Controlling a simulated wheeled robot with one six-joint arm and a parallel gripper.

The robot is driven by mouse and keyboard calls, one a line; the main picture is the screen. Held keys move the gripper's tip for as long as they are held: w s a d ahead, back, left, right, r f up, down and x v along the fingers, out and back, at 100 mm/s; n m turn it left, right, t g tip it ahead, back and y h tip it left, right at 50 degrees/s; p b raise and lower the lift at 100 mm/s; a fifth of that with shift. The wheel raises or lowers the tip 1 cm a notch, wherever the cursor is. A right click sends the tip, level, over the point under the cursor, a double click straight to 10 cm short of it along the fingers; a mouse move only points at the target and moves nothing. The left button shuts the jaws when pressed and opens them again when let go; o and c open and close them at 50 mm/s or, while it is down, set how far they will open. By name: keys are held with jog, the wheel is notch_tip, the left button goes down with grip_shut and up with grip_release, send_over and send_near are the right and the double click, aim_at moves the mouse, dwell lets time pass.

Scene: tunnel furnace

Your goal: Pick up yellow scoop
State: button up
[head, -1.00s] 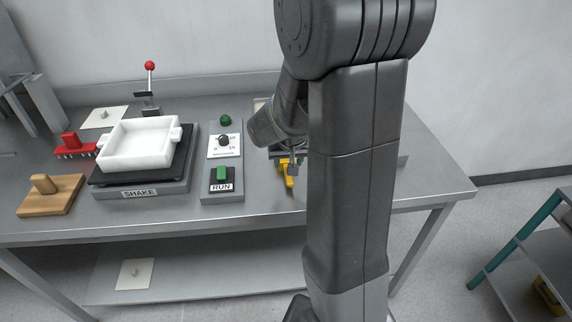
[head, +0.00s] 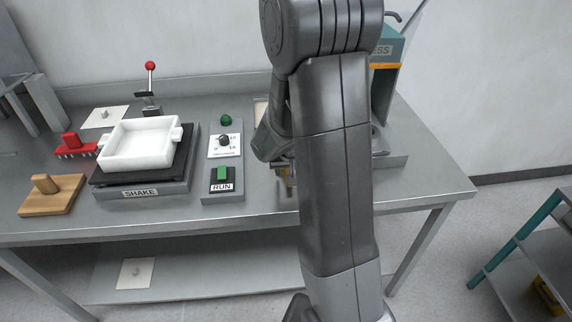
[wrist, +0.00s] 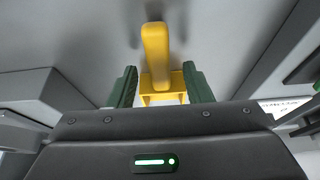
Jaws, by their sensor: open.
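The yellow scoop (wrist: 155,50) lies on the grey table top in the wrist view, its long handle pointing away from my gripper. My gripper (wrist: 160,78) is open, with one green finger on each side of the scoop. Gaps show between the fingers and the scoop's narrow handle. In the head view, only a small yellow part of the scoop (head: 289,184) shows beneath my wrist; my arm hides the rest.
A white tray (head: 112,163) sits on the SHAKE platform (head: 143,190) at left. A control box with a green RUN button (head: 222,173) stands just left of my gripper. A teal PRESS machine (head: 391,52) stands behind my arm. A wooden block with a knob (head: 62,208) and a red brush (head: 70,145) are further left.

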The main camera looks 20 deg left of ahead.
jog(key=shift+f+b, duration=0.25)
jog(key=shift+b, duration=0.2)
dwell(0.4)
grip_shut()
